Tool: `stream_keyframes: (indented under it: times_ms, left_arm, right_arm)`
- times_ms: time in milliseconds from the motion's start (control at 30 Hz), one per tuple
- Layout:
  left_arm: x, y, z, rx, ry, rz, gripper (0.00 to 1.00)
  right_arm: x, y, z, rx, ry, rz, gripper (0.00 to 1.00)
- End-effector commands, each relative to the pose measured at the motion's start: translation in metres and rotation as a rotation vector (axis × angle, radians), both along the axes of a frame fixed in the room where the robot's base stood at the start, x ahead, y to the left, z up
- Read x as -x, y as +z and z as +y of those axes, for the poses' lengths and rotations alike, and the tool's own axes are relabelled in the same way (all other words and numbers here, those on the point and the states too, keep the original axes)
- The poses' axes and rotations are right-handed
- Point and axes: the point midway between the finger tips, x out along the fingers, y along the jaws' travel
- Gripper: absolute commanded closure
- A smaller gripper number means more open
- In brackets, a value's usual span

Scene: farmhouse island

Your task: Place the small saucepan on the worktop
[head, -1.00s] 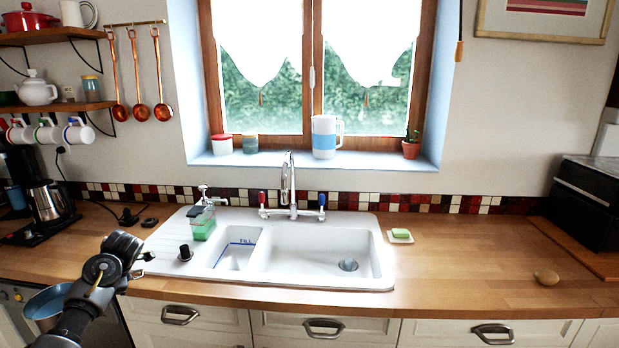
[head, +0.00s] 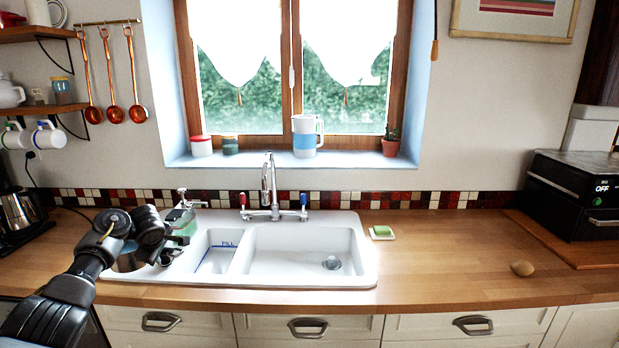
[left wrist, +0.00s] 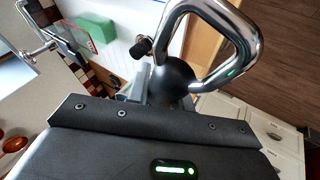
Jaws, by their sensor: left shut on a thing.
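My left gripper (head: 172,246) is over the left end of the sink, near the soap dispenser. It is shut on the small saucepan (head: 128,263), whose grey curved side shows just below my wrist. Most of the pan is hidden behind my arm and gripper, so I cannot tell if it touches anything. In the left wrist view a polished metal loop (left wrist: 245,45) stands close before the gripper, apparently the pan's handle. The wooden worktop (head: 440,260) runs along both sides of the sink. My right gripper is out of view.
The white sink (head: 300,275) with its tall tap (head: 268,185) fills the middle. A green soap on a dish (head: 382,233) lies right of it. The worktop between is clear.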

Motion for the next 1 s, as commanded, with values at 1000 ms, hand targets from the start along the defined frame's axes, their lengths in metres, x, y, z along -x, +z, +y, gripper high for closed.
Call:
stream_keyframes:
  times_ms: [1000]
  left_arm:
    - [0.085,0.105,-0.169,-0.008,-0.843,-0.008,1.00]
  right_arm:
    - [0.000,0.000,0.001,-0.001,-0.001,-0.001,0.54]
